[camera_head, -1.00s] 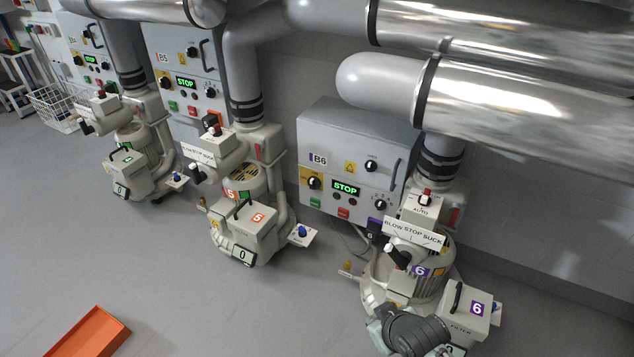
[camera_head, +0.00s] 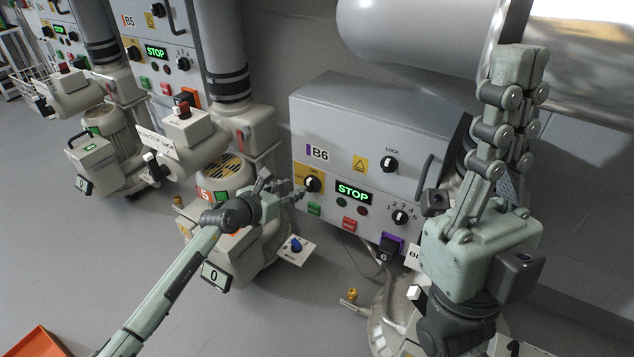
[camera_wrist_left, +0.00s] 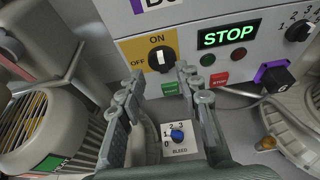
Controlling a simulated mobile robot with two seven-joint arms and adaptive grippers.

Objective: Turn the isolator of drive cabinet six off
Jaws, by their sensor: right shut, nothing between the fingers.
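The drive cabinet B6 (camera_head: 370,135) is a grey box on the wall with a lit green STOP display. Its isolator (camera_head: 313,184) is a black knob on a yellow ON/OFF plate at the cabinet's left. In the left wrist view the isolator (camera_wrist_left: 161,59) has its white mark upright, towards ON; OFF is at its left. My left gripper (camera_head: 284,188) is just left of and in front of the knob. In the left wrist view my left gripper (camera_wrist_left: 160,82) is open and empty, its fingertips short of the knob. My right gripper (camera_head: 513,105) is shut and empty, pointing up before the cabinet's right side.
Below the isolator are a green button (camera_head: 314,210) and a red button (camera_head: 349,223). The blower with tag 5 (camera_head: 226,177) stands close to my left arm. A blue bleed knob (camera_head: 296,244) sits below. Large pipes (camera_head: 420,40) hang overhead.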

